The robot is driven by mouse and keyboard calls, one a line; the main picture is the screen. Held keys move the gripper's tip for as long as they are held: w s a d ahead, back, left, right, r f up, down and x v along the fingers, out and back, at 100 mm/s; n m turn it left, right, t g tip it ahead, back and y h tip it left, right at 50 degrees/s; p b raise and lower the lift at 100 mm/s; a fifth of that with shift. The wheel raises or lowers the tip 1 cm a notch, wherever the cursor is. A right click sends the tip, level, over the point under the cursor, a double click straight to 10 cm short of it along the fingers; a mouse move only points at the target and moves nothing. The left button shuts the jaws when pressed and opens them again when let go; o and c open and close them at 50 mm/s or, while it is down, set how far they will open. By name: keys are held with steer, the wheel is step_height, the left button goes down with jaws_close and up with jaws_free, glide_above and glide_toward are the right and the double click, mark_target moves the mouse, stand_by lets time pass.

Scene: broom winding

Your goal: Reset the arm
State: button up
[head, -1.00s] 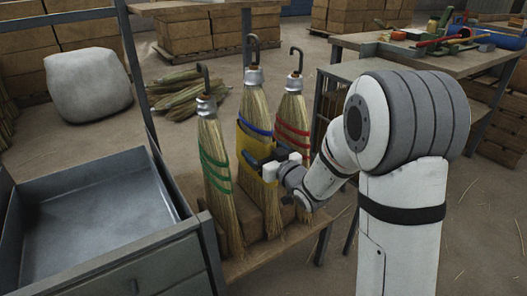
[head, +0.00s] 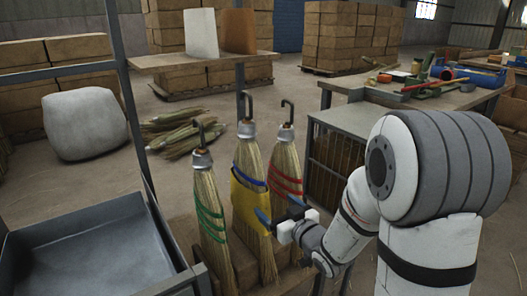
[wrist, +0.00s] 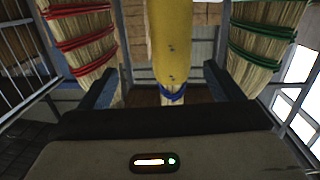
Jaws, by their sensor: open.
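The middle broom with a yellow wrap (head: 249,203) and a blue band stands upright between two others. The green-banded broom (head: 207,205) is to its left and the red-banded broom (head: 287,165) to its right. My gripper (head: 278,209) is open at the right front of the yellow wrap. In the wrist view, the yellow wrap (wrist: 172,45) shows between my spread fingers (wrist: 156,85). There the red bands (wrist: 85,40) are at left and the green bands (wrist: 262,42) at right. Whether a finger touches the wrap cannot be told.
A grey metal tray (head: 90,262) is at the lower left, beside an upright post. A workbench (head: 420,98) with tools stands at the back right. A pale sack (head: 85,122) and loose bristle bundles (head: 185,135) lie on the floor behind.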

steer(key=s+d+r+m+g+h+p, duration=0.25)
steer(key=d+r+h+p, duration=0.2)
steer(key=r+p, duration=0.5)
steer(key=s+d+r+m+g+h+p, duration=0.1)
steer(key=s+d+r+g+h+p, duration=0.15)
steer(key=d+r+p, duration=0.45)
steer(key=s+a+r+m+g+h+p, duration=0.1)
steer(key=s+r+m+g+p, duration=0.2)
steer(key=s+r+p, duration=1.4)
steer(key=s+r+g, duration=0.3)
steer(key=r+g, duration=0.1)
steer(key=shift+p, duration=0.4)
